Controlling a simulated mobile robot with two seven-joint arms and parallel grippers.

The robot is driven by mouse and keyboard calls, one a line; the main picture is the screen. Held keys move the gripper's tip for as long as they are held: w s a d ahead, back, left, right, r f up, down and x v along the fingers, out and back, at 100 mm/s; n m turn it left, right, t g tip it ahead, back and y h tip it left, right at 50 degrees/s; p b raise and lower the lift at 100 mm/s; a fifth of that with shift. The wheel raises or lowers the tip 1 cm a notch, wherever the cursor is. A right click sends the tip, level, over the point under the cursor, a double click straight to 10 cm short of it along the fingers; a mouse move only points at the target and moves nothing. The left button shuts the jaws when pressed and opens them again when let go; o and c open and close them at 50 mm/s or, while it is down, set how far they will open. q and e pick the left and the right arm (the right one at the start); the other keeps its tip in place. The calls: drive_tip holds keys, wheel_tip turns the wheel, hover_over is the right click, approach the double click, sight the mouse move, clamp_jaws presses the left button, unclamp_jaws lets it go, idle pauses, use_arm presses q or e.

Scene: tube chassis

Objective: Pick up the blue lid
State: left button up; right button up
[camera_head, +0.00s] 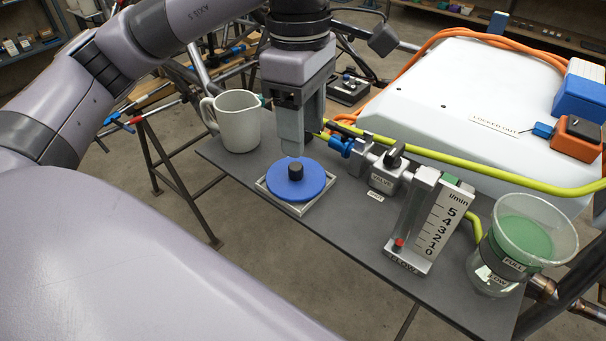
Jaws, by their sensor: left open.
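The blue lid (296,181) is a flat round disc with a short black knob in its middle. It lies on a light square holder (267,189) on the grey table. My left gripper (293,150) points straight down just above the lid, slightly behind the knob in the picture. Its jaws are open and hold nothing that I can see; the gap between the fingers is mostly hidden from this side. My right gripper is not in view.
A white jug (238,121) stands left of the gripper. A valve (385,177), a flow meter (432,220) and a clear beaker with green contents (522,240) stand to the right. A yellow-green hose (470,162) runs behind. The grey table (350,245) is bare in front of the lid.

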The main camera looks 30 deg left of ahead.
sight(296, 165)
use_arm(q)
drive_tip(key=shift+w+a+r, duration=0.15)
drive_tip(key=shift+w+a, duration=0.05)
drive_tip(key=shift+a, duration=0.3)
drive_tip(key=shift+a+y, duration=0.15)
drive_tip(key=shift+y, duration=0.15)
drive_tip(key=shift+s+f+b, duration=0.15)
drive_tip(key=shift+f+b, duration=0.25)
drive_tip(key=shift+f, duration=1.35)
drive_tip(key=shift+s+f+b, duration=0.1)
drive_tip(key=shift+f+b, duration=0.25)
drive_tip(key=shift+f, duration=1.35)
clamp_jaws()
